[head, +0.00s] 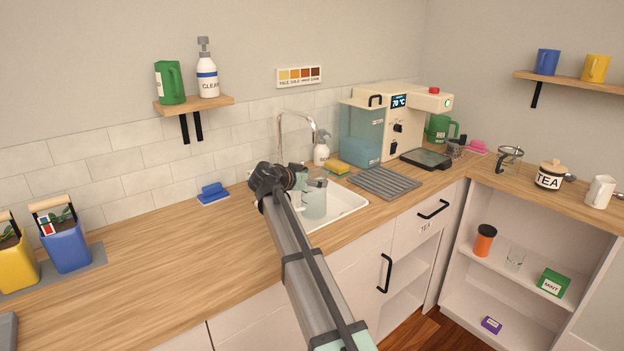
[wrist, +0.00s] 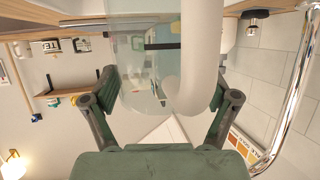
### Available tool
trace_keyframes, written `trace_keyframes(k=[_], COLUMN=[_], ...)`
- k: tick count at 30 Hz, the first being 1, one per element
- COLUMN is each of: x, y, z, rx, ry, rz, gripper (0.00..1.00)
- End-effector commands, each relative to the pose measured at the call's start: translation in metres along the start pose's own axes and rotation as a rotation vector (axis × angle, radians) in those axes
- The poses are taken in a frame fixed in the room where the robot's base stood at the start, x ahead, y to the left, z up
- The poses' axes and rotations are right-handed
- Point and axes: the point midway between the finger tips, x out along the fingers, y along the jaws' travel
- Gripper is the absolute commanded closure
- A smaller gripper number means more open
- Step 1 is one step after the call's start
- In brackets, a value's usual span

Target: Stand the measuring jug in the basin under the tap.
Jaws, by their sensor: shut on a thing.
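The measuring jug (head: 315,201), clear with a white handle (wrist: 197,60), is over or in the white basin (head: 352,203); the head view does not show clearly whether its base touches the basin floor. My gripper (wrist: 165,85) is shut on it, one finger on each side of the clear body and handle in the wrist view. My wrist and arm hide the basin's left part and some of the jug in the head view. The chrome tap (head: 283,140) arches behind and above the jug; its pipe also shows at the right of the wrist view (wrist: 296,85).
A soap bottle (head: 321,150) and a yellow sponge (head: 337,167) stand behind the basin. A grey ribbed mat (head: 385,182) and the coffee machine (head: 398,120) are to its right. The wooden counter (head: 165,245) front left is clear.

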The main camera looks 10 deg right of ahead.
Motion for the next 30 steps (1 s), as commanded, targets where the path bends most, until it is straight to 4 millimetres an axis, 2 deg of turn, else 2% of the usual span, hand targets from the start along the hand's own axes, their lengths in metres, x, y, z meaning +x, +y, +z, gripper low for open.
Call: trace_keyframes(k=[30], x=[0.0049], y=[0.0000], z=[0.0121], rx=[0.000], ry=[0.001], rz=[0.000], gripper=[0.84])
